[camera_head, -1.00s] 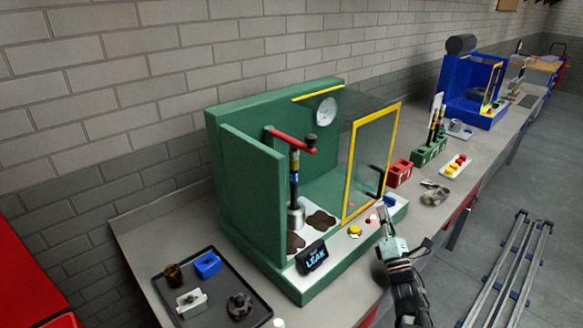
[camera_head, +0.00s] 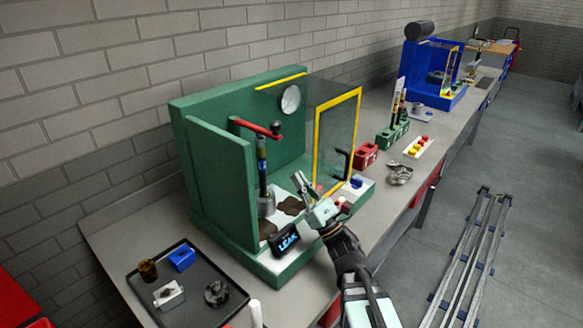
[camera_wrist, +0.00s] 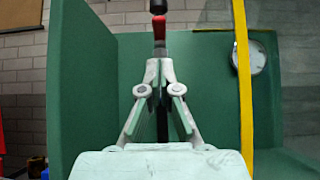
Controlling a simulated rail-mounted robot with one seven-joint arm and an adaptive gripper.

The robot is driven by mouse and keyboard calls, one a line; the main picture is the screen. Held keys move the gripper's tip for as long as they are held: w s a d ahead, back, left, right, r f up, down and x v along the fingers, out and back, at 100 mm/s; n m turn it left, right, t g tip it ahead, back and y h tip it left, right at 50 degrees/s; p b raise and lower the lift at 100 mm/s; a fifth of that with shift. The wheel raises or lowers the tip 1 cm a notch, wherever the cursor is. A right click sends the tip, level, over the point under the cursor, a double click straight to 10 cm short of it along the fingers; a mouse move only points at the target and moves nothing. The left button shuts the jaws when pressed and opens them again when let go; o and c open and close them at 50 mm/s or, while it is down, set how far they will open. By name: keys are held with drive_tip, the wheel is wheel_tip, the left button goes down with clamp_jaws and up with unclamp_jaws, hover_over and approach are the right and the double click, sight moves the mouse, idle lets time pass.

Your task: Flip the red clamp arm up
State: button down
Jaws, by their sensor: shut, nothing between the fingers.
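The red clamp arm (camera_head: 254,128) lies roughly level on top of the dark upright clamp post (camera_head: 262,165) inside the green test booth (camera_head: 190,180). A dark knob (camera_head: 276,128) sits at its near right end. In the wrist view the red clamp arm (camera_wrist: 159,38) shows end-on with its dark knob (camera_wrist: 158,7), straight beyond my fingers. My gripper (camera_head: 297,179) is at the open front of the booth, lower than the arm and to its right, apart from it. The fingers are shut and empty in the wrist view (camera_wrist: 160,68), and they hide much of the post.
The yellow-framed clear door (camera_head: 316,145) stands just right of my gripper. The LEAK display (camera_head: 286,242) sits at the booth's front edge. A dark tray (camera_head: 215,315) with small parts lies in front left. A gauge (camera_head: 291,99) is on the back wall.

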drive_tip(key=p+x, duration=0.4)
drive_tip(key=x, duration=0.5)
drive_tip(key=shift+r+p, duration=0.2)
drive_tip(key=shift+p, duration=0.15)
drive_tip(key=shift+a+r, duration=0.1)
drive_tip(key=shift+a, duration=0.05)
